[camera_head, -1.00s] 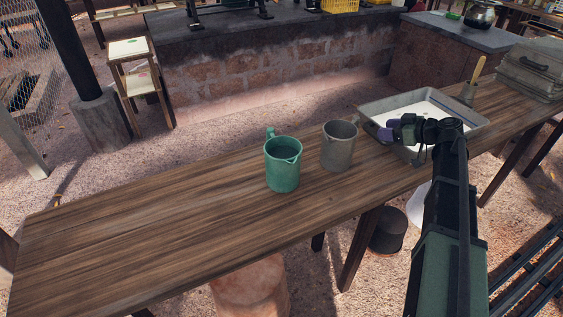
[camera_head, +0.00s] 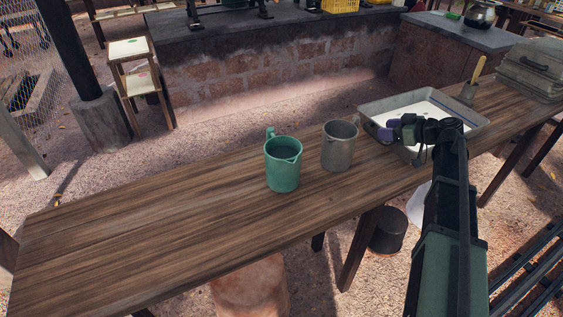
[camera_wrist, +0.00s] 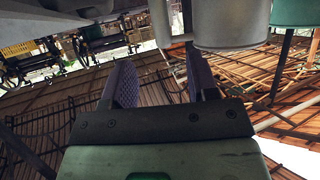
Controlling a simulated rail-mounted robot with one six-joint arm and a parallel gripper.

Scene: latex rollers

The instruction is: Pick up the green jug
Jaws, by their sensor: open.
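The green jug (camera_head: 283,168) stands upright on the wooden table (camera_head: 170,228), with its handle at the back left. A grey metal jug (camera_head: 339,148) stands just right of it, between it and my gripper. My gripper (camera_head: 388,129) is open and empty, with purple finger pads, in front of the metal tray and right of both jugs. In the wrist view my gripper (camera_wrist: 160,62) shows its two pads spread apart. That view appears upside down, with part of the grey jug (camera_wrist: 230,22) at the top and the green jug (camera_wrist: 297,12) at the top right corner.
A metal tray (camera_head: 376,108) with white contents lies behind my gripper. The tabletop left of the green jug is clear.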

